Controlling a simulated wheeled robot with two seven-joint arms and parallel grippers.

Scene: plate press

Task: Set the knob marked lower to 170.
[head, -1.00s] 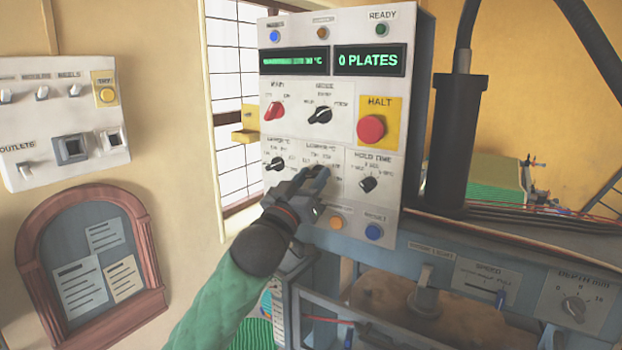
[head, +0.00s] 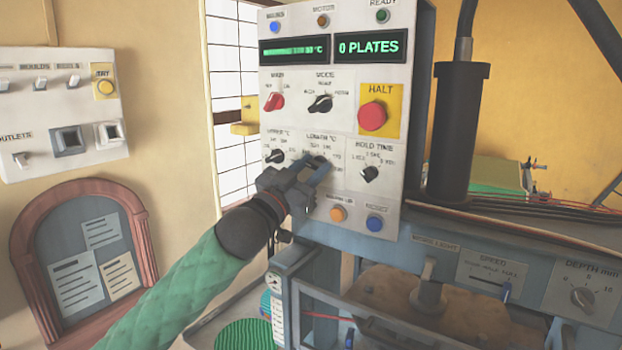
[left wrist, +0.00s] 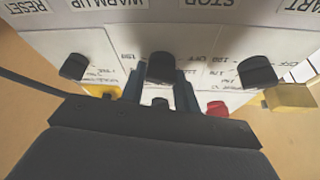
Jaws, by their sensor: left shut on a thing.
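The knob marked lower (head: 319,161) is a dark knob in the middle of the lower dial row on the white control panel (head: 343,205). My left gripper (head: 312,167) reaches it from the lower left and is shut on it. In the left wrist view, which is upside down to the panel, the lower knob (left wrist: 161,67) stands between the two fingers of my left gripper (left wrist: 159,88). The hand and fingers hide part of its scale. I cannot read which value it points to. My right gripper is out of view.
The upper knob (head: 275,156) sits close left of my fingers and the hold time knob (head: 370,173) to the right. Orange (head: 338,214) and blue (head: 374,223) buttons lie below. The red halt button (head: 372,116) is above right. Press machinery (head: 430,292) stands below right.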

